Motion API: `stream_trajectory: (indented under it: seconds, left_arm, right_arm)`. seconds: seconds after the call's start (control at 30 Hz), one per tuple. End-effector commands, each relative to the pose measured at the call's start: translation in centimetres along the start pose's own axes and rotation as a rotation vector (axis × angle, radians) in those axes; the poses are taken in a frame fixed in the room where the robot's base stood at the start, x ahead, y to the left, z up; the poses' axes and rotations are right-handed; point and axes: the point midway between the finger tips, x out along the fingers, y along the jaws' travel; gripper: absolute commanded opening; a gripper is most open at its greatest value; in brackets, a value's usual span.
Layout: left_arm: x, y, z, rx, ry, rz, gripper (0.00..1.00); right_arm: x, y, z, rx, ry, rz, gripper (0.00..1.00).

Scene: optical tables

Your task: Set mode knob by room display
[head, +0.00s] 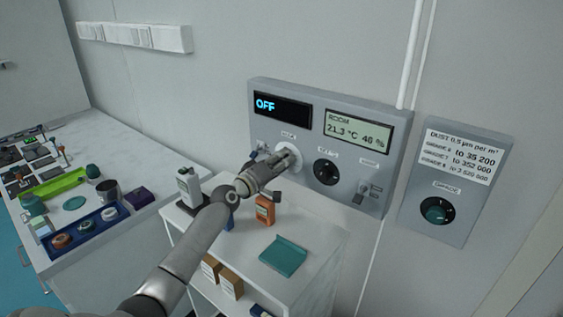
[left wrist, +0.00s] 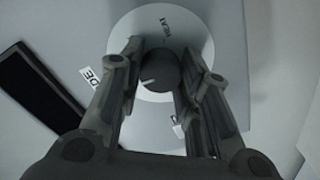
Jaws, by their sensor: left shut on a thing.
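The grey wall panel (head: 317,183) carries a dark display reading OFF (head: 268,105) and a room display (head: 357,131) reading ROOM, 21.3 °C and a percentage that is hard to read. The mode knob (left wrist: 163,72) is dark and round, on a white dial plate (left wrist: 190,28) with what looks like HEAT near its edge. A pale mark on the knob points to the lower left in the left wrist view. My left gripper (head: 283,160) is shut on the knob, one finger on each side (left wrist: 158,80), hiding most of it in the head view. My right gripper is not in view.
A second black knob (head: 326,172) and a small switch (head: 361,192) sit right of the mode knob. A dust panel (head: 447,205) with its own knob hangs further right. Below, a white cart (head: 240,249) holds bottles and a teal tray (head: 286,255). A cluttered bench (head: 85,258) stands left.

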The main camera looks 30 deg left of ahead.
Motion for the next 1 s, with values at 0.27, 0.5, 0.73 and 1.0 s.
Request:
stream_trajectory:
  seconds: [0.27, 0.5, 0.73, 1.0]
  left_arm:
    - [0.0, -0.04, 0.01, -0.03, -0.001, -0.001, 0.07]
    - [0.0, -0.04, 0.01, -0.03, 0.0, -0.001, 0.07]
    - [0.0, -0.03, 0.01, -0.029, 0.0, 0.0, 0.53]
    - [-0.01, -0.02, 0.01, -0.028, 0.0, 0.0, 0.53]
  right_arm:
    - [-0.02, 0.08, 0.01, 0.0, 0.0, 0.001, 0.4]
    - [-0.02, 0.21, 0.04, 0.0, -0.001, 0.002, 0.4]
    - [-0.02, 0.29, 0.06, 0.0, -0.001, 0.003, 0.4]
    - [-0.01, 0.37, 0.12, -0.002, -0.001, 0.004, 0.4]
